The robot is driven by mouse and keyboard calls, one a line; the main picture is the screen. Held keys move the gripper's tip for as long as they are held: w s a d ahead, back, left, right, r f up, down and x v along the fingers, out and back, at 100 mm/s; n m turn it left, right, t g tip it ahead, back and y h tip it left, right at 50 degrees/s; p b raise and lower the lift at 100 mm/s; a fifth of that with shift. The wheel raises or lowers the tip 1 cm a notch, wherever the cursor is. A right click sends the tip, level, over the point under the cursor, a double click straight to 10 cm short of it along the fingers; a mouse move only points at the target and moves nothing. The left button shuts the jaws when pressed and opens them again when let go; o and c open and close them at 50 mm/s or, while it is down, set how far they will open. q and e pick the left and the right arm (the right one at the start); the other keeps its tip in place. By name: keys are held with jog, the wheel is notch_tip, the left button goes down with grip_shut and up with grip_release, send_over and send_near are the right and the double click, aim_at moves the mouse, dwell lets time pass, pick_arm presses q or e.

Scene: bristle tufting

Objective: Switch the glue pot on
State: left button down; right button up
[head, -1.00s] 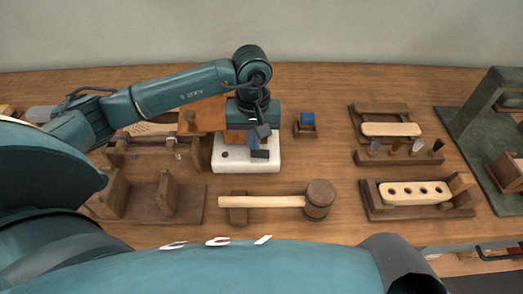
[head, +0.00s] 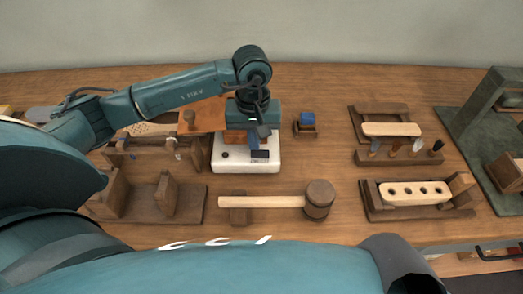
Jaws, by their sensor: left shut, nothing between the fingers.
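An orange-brown body (head: 235,136) shows behind, mostly hidden by my arm. My left gripper (head: 258,142) is shut and empty, pointing down over the base just behind the switch. I cannot tell whether its tips touch anything. My right gripper is not in view.
A wooden mallet (head: 265,202) lies in front of the base. Wooden racks with a brush back (head: 413,192) and handled tools stand further right. Wooden jigs (head: 140,205) stand left.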

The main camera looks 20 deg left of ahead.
aim_at(254, 153)
pick_arm(q)
jog(key=shift+f, duration=0.1)
dwell(0.4)
jog(key=shift+f+b, duration=0.85)
jog(key=shift+b, duration=0.15)
jog(key=shift+r, duration=0.1)
jog(key=shift+r+p, duration=1.75)
jog(key=shift+r, duration=1.7)
